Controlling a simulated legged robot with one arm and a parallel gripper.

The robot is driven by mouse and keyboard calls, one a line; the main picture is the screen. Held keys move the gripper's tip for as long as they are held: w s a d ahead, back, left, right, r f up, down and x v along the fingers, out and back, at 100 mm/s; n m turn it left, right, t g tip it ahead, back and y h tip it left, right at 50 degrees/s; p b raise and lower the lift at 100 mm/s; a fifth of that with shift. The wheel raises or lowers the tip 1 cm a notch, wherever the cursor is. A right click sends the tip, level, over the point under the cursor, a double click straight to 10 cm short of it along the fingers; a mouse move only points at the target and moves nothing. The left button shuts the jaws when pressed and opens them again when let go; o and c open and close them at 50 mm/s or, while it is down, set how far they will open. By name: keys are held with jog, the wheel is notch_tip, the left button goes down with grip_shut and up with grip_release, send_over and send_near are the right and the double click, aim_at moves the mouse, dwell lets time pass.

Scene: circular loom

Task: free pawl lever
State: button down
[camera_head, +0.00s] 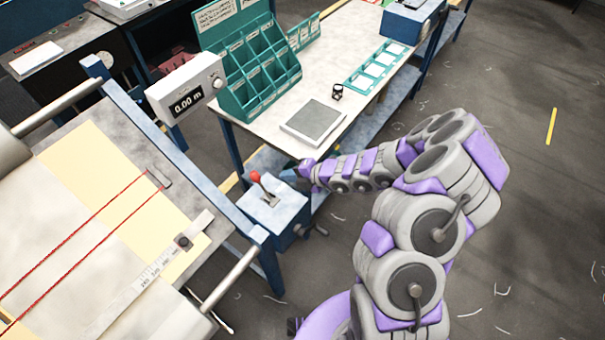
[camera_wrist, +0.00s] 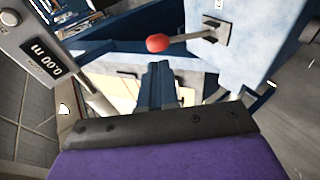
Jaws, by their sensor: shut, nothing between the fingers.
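A lever with a red ball knob (camera_head: 256,177) stands up from a slot plate on top of a blue box (camera_head: 283,222) beside the loom frame. In the wrist view the red knob (camera_wrist: 157,43) and its metal rod (camera_wrist: 192,38) show just ahead of my fingertips, with the rod running right to the slot plate (camera_wrist: 214,30). My gripper (camera_wrist: 158,68) is shut and empty, its blue fingers together. In the head view my gripper (camera_head: 291,173) is right of the knob, apparently apart from it. My wrist partly hides the fingers there.
A display box reading 0.00 m (camera_head: 187,88) stands left of the lever, and also in the wrist view (camera_wrist: 45,62). The loom bed (camera_head: 90,215) with red threads and a ruler lies left. A workbench (camera_head: 345,45) with a green bin rack (camera_head: 250,65) is behind. Open floor lies right.

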jog(key=shift+v, duration=2.5)
jog(key=s+a+r+n+g+y+b, duration=0.25)
jog(key=s+a+r+n+b, duration=0.4)
jog(key=n, duration=0.65)
jog(key=s+a+r+n+g+h+b, duration=0.1)
jog(key=s+r+n+g+h+b, duration=0.2)
jog(key=s+n, duration=0.75)
jog(key=s+d+f+n+g+h+b, duration=0.1)
jog(key=s+d+f+n+h+b, duration=0.3)
jog(key=s+d+n, duration=1.3)
jog(key=n+h+b, duration=0.2)
jog(key=h+b, duration=0.2)
jog(key=h, duration=0.2)
jog(key=shift+d+f, duration=0.15)
